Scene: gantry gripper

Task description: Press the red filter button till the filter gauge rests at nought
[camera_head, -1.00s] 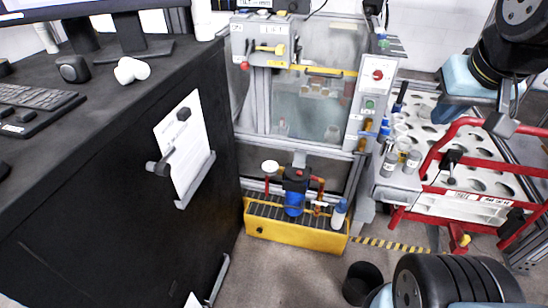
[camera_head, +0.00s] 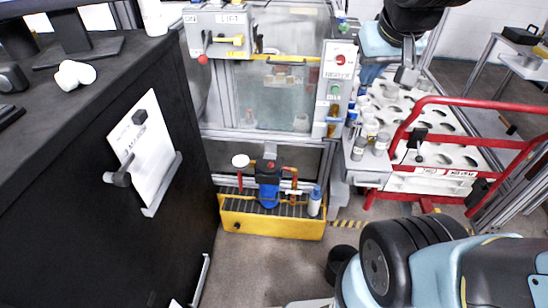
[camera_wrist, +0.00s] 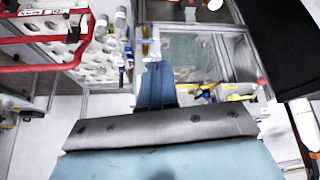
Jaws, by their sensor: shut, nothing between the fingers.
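The filter unit stands in a yellow tray (camera_head: 270,229) on the floor, below the gantry machine, in the head view. It has a black top with a small red spot, seemingly the red filter button (camera_head: 270,164), and a blue bowl (camera_head: 268,196). A round white-faced gauge (camera_head: 240,161) is at its left; its needle is too small to read. My gripper (camera_head: 407,76) is at the upper right, above the perforated table and well apart from the filter.
The gantry cabinet has a control box with a red button (camera_head: 340,59) and a lift panel (camera_head: 218,32). A red rail (camera_head: 440,102) fronts the perforated table at right. A black desk side (camera_head: 70,190) stands at left. A white-blue bottle (camera_head: 314,203) stands in the tray.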

